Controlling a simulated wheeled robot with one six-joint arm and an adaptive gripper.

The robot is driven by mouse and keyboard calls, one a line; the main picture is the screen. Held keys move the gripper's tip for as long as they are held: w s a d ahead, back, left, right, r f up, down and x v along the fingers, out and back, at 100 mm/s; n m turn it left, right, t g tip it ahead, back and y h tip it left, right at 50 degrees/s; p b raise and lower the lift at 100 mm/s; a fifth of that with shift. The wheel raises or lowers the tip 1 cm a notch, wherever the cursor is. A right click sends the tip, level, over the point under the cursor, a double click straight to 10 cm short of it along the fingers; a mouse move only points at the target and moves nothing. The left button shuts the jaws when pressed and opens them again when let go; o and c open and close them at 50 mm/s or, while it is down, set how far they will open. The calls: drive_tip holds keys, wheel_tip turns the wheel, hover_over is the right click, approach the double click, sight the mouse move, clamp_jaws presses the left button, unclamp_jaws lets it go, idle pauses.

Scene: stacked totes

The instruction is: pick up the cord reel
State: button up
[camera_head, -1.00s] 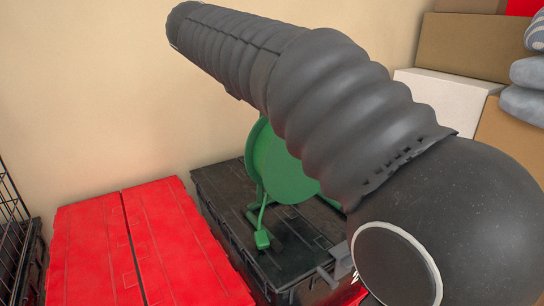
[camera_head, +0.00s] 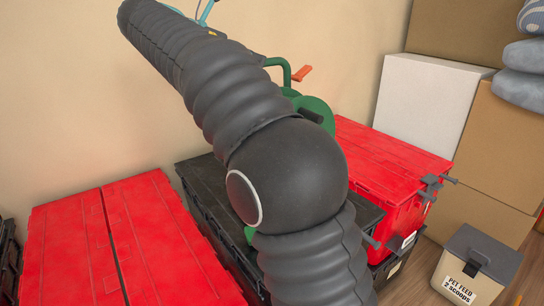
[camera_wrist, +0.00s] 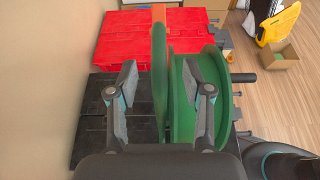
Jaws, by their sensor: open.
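The green cord reel (camera_head: 318,112) stands on the closed black tote (camera_head: 198,178) in the head view, mostly hidden behind my arm. Its green bent handle, orange piece and black knob show past the arm. In the wrist view the reel (camera_wrist: 181,108) fills the centre and right. The gripper's tips are not visible in the head view.
Red-lidded totes (camera_head: 165,245) stand at the left, and another red tote (camera_head: 390,165) stands behind right. A white box (camera_head: 432,105) and brown cartons are stacked at the right. A pet feed bin (camera_head: 475,265) is on the wooden floor. A wall runs close behind the totes.

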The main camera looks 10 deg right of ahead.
sight(270, 60)
drive_tip(key=shift+r+b+x, duration=0.15)
drive_tip(key=shift+b+x, duration=0.15)
drive_tip(key=shift+x, duration=1.25)
drive_tip(key=shift+r+b+x, duration=0.15)
drive_tip(key=shift+b+x, duration=0.1)
drive_tip(key=shift+x, duration=1.3)
drive_tip(key=shift+w+d, duration=0.1)
clamp_jaws()
drive_tip(key=shift+r, duration=0.2)
